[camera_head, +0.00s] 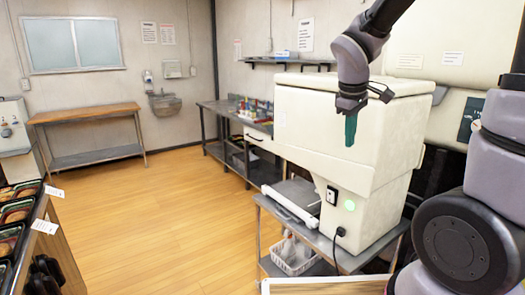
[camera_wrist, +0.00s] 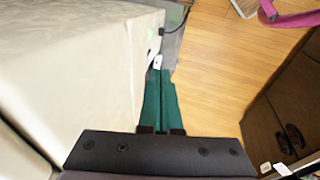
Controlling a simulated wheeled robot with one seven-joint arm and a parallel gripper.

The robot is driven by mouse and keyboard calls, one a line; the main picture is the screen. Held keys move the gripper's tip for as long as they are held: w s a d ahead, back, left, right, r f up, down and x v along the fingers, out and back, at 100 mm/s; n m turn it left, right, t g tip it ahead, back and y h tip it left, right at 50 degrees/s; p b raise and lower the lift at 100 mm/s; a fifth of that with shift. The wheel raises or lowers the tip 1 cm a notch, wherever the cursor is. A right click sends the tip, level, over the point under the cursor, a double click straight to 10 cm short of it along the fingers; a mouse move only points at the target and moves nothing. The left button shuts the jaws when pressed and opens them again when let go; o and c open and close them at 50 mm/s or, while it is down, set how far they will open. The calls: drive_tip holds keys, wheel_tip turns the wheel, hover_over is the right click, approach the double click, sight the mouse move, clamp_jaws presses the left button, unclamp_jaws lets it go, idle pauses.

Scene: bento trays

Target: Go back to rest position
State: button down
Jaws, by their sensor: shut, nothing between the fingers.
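My gripper (camera_head: 351,130) hangs pointing down at the right of the head view, in front of the large cream machine. Its green fingers are together and hold nothing. In the wrist view the green fingers (camera_wrist: 160,98) lie side by side, with the cream machine close on the left and wooden floor to the right. My arm comes down from the top right of the head view.
The cream machine (camera_head: 300,125) stands on a metal cart (camera_head: 345,262). Black bento trays (camera_head: 17,212) with food sit on a rack at the left edge. A wooden-topped table (camera_head: 85,112) stands at the back. The wooden floor (camera_head: 160,215) between is clear.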

drive_tip(key=s+d+r+m+t+y, duration=0.1)
drive_tip(key=s+r+m+t+y, duration=0.2)
drive_tip(key=s+r+m, duration=0.9)
drive_tip(key=shift+d+r+t+y, duration=0.2)
drive_tip(key=shift+t+y, duration=0.1)
drive_tip(key=shift+t, duration=0.3)
drive_tip(key=shift+s, duration=0.1)
